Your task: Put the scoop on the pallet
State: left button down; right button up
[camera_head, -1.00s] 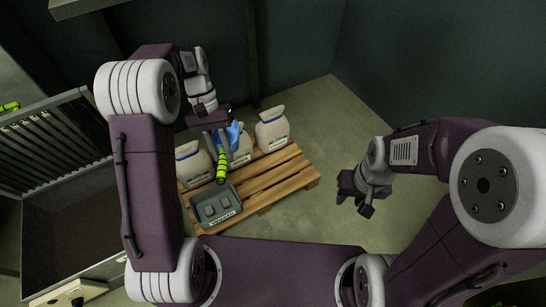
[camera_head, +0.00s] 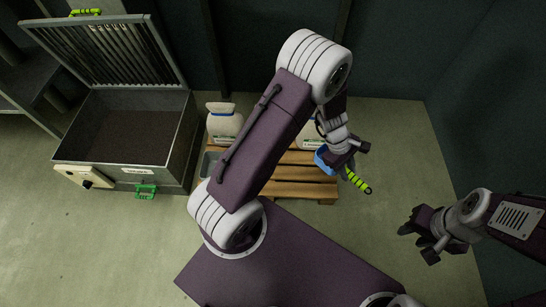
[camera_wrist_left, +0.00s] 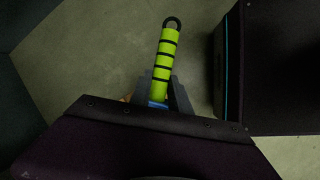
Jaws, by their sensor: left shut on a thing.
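The scoop has a blue scoop end (camera_head: 322,157) and a lime-green handle with black bands (camera_head: 358,182). My left gripper (camera_head: 346,166) is shut on the scoop near the base of its handle. In the left wrist view the handle (camera_wrist_left: 163,60) sticks out from between the fingers (camera_wrist_left: 165,98). The wooden pallet (camera_head: 300,189) lies on the floor, partly hidden by my left arm. In the head view, the scoop appears over its right end, with the handle past the edge; I cannot tell the height. My right gripper (camera_head: 423,242) is open and empty over bare floor.
White sacks (camera_head: 224,124) stand on the pallet; another (camera_head: 318,134) is partly hidden. A grey tray (camera_head: 209,162) shows at its left end. A large open metal bin (camera_head: 128,155) with a raised grate stands left. The floor at right is clear.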

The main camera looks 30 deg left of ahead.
pick_arm(q)
jog(key=s+a+f+n+t+y+b, duration=0.1)
jog(key=s+a+f+n+t, duration=0.1)
jog(key=s+a+f+n, duration=0.45)
jog(key=s+a+f+n+t+y, duration=0.1)
jog(key=s+a+f+n, duration=0.2)
jog(key=a+f, duration=0.6)
jog(key=b, duration=0.6)
send_near(293, 178)
jog(key=shift+w+d+m, duration=0.25)
jog(key=shift+w+d, duration=0.25)
jog(key=shift+d, duration=0.1)
jog(key=shift+w+a, duration=0.15)
jog(key=shift+w, duration=0.1)
notch_tip(293, 178, down, 4)
jog(key=b, duration=0.3)
jog(key=shift+f+b, duration=0.15)
jog(key=shift+b, duration=0.25)
jog(key=shift+r, duration=0.25)
jog(key=shift+f, duration=0.15)
jog(key=c, duration=1.6)
grip_release()
jog(key=shift+f, duration=0.1)
jog(key=o, duration=0.4)
